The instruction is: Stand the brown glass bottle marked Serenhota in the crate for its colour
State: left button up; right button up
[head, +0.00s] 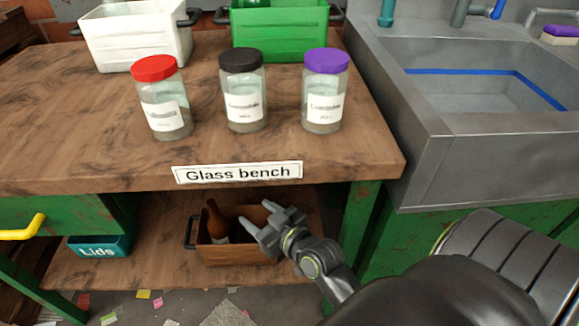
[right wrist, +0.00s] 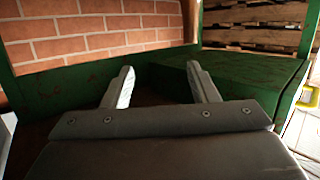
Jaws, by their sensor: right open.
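A brown glass bottle (head: 215,220) with a pale label stands, slightly tilted, inside the brown crate (head: 249,254) on the lower shelf. Its label is too small to read and its lower part is hidden by the crate. My right gripper (head: 256,214) is open beside the bottle, to its right, over the brown crate. No bottle shows between its fingers. In the right wrist view the two fingers (right wrist: 160,70) are apart and empty. A white crate (head: 137,38) and a green crate (head: 280,35) stand at the back of the bench top. My left gripper is out of view.
Three lidded jars, red (head: 162,98), black (head: 244,90) and purple (head: 325,90), stand on the bench top (head: 80,140), which overhangs the shelf. A teal Lids box (head: 98,247) is left on the shelf. A sink (head: 480,110) is right. Paper scraps litter the floor.

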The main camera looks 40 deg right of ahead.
jog(key=s+d+r+m+t+h, duration=0.2)
jog(key=s+d+r+t+h, duration=0.1)
jog(key=s+r, duration=0.6)
notch_tip(320, 180, up, 4)
jog(key=shift+d+f+t, duration=0.25)
jog(key=shift+d+t, duration=0.15)
jog(key=shift+d, duration=0.35)
jog(key=shift+f, duration=0.1)
